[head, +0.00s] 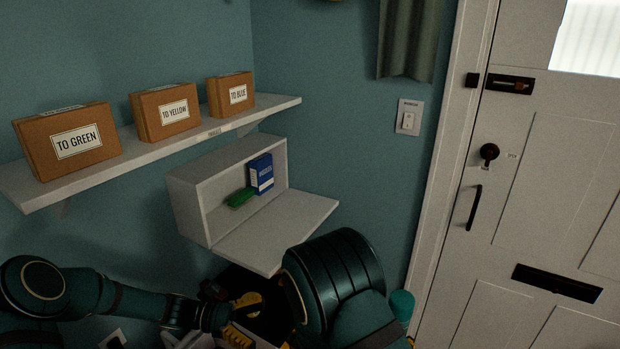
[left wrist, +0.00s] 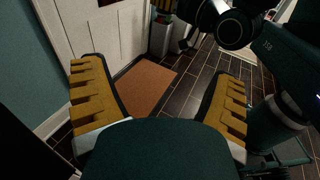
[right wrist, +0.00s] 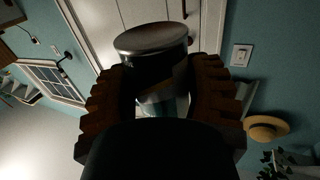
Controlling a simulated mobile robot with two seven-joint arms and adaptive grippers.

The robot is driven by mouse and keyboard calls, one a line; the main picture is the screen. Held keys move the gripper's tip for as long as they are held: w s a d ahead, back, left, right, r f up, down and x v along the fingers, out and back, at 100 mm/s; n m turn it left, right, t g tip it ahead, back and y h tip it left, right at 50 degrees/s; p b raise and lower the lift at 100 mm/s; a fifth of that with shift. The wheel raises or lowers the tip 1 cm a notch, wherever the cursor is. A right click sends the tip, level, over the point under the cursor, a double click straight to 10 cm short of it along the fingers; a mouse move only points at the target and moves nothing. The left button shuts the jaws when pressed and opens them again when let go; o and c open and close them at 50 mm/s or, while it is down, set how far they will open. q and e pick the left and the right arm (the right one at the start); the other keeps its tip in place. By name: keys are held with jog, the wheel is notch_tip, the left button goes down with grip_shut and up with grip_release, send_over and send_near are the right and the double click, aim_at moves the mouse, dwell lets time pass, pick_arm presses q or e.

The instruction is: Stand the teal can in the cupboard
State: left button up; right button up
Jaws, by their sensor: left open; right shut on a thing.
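The can (right wrist: 152,40), with a metallic end and a dark and teal side, is between the fingers of my right gripper (right wrist: 160,78), which is shut on it. In the head view a small teal cylinder (head: 402,304) beside my right arm looks like this can; the right fingers are mostly hidden there. The white cupboard (head: 187,206) hangs on the wall with its front flap (head: 285,232) folded down. The can is outside, to the right of and below the cupboard. My left gripper (head: 243,318) is open below the cupboard; its fingers show empty in the left wrist view (left wrist: 158,75).
Inside the cupboard are a blue box (head: 261,174) and a green object (head: 240,198) lying in front of it. A shelf (head: 200,135) with labelled cardboard boxes runs above. A white door (head: 540,180) stands at right. The flap's top is clear.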

jog(key=shift+w, duration=0.1)
pick_arm(q)
jog(key=s+d+f+m+t+y, duration=0.2)
jog(key=s+f+m+y, duration=1)
jog(key=s+f+m, duration=0.3)
jog(key=shift+s+m+y, duration=0.3)
jog(key=shift+s+y, duration=0.1)
jog(key=shift+s, duration=1)
pick_arm(e)
jog(key=shift+w+n+t+y, duration=0.7)
jog(key=shift+n+t+y, duration=0.45)
jog(key=shift+n+y, duration=0.9)
jog(key=shift+w+n+t+y, duration=0.7)
jog(key=shift+n+t+y, duration=0.6)
jog(key=shift+y, duration=1.4)
jog(key=shift+w+n+t+y, duration=0.7)
jog(key=shift+n+t+y, duration=0.35)
jog(key=shift+n+y, duration=1.05)
pick_arm(q)
jog(key=shift+d, duration=0.1)
pick_arm(e)
jog(key=shift+d+m+y, duration=0.1)
jog(key=shift+m+y, duration=0.15)
